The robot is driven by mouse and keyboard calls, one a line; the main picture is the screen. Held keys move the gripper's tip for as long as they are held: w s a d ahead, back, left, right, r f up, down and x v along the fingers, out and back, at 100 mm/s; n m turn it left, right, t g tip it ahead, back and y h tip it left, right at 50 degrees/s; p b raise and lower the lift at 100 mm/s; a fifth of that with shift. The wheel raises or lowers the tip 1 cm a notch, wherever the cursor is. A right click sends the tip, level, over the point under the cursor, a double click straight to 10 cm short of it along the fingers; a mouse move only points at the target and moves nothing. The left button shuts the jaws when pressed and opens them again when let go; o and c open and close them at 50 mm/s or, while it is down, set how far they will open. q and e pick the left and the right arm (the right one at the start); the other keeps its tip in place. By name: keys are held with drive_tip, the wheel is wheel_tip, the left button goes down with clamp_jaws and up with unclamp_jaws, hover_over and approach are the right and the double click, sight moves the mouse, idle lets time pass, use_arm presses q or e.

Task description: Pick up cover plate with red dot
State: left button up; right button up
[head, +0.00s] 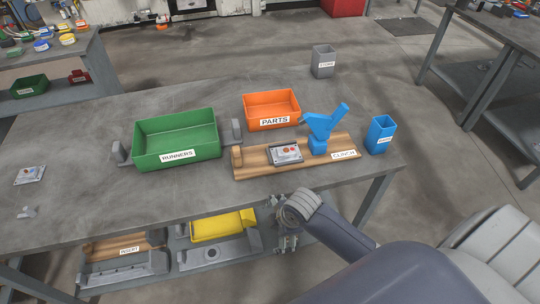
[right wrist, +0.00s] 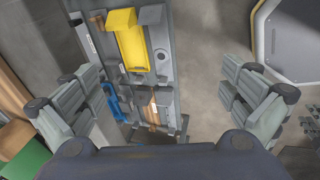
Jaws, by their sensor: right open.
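A light grey metal cover plate (head: 286,154) with orange-red marks lies on the wooden CLINCH board (head: 250,171), left of the blue clinch tool (head: 320,130). A second grey plate (head: 29,175) with a small reddish mark lies alone at the table's left end. My right gripper is open and empty in the right wrist view (right wrist: 160,80), its fingers wide apart. In the head view it hangs at the table's front edge (head: 288,242), below and in front of the board, apart from both plates. My left gripper is out of view.
A green RUNNERS bin (head: 178,156), an orange PARTS bin (head: 262,122), a blue cup (head: 381,142) and a grey cup (head: 323,70) stand on the table. A small grey piece (head: 27,212) lies at front left. A yellow bin (head: 222,226) sits on the lower shelf. The table's left middle is clear.

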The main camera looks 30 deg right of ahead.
drive_tip(key=w+d+r+n, duration=0.1)
drive_tip(key=w+r+n, duration=0.1)
drive_tip(key=n, duration=0.1)
drive_tip(key=w+d+r+n, duration=0.2)
drive_tip(key=w+r+n, duration=0.1)
drive_tip(key=w+d+r+n, duration=0.1)
drive_tip(key=w+r+n, duration=0.1)
drive_tip(key=w+n, duration=0.1)
drive_tip(key=shift+w+d+r+h, duration=0.15)
drive_tip(key=shift+r+h, duration=0.1)
drive_tip(key=shift+h, duration=0.05)
drive_tip(key=w+d+r+n+h+p, duration=0.1)
drive_tip(key=w+d+r+n, duration=0.6)
drive_tip(key=d+r+n, duration=0.25)
hover_over(287, 151)
drive_tip(key=s, duration=0.2)
drive_tip(key=f, duration=0.5)
drive_tip(key=shift+s+a, duration=0.15)
drive_tip(key=shift+a, duration=0.05)
drive_tip(key=shift+a+f+p, duration=0.1)
drive_tip(key=shift+f+p, duration=0.35)
drive_tip(key=shift+p, duration=0.1)
drive_tip(key=shift+w+p+x, duration=0.2)
drive_tip(key=shift+p+x, duration=0.15)
drive_tip(key=shift+x, duration=1.8)
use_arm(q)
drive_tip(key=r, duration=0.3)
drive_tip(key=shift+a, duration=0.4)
use_arm(e)
drive_tip(key=shift+r, duration=0.1)
